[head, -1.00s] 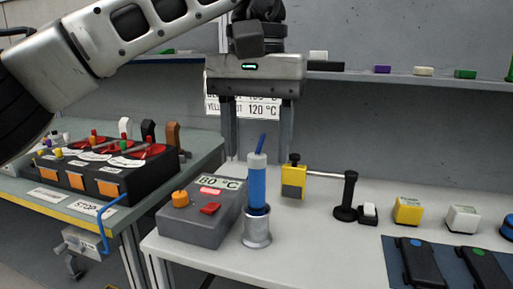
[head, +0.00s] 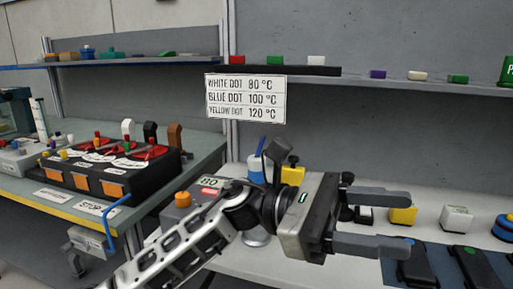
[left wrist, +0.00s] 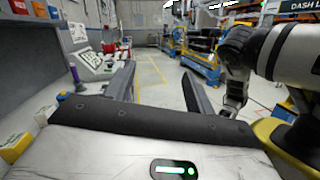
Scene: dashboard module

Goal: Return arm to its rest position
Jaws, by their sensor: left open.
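My left gripper (head: 375,220) is in front of the white table in the head view. Its two dark fingers point to the right, are apart, and hold nothing. In the left wrist view its fingers (left wrist: 160,85) are spread with open floor showing between them. My left arm comes in from the lower left and hides part of the grey 80 °C box (head: 205,185) and the blue cylinder (head: 256,172). My right gripper is not in the head view.
The white table (head: 340,165) holds a yellow block (head: 403,215), a white block (head: 456,218) and dark devices on a blue mat (head: 440,252). A black control panel (head: 110,170) stands on the left table. A shelf with small blocks runs along the wall above a temperature sign (head: 245,98).

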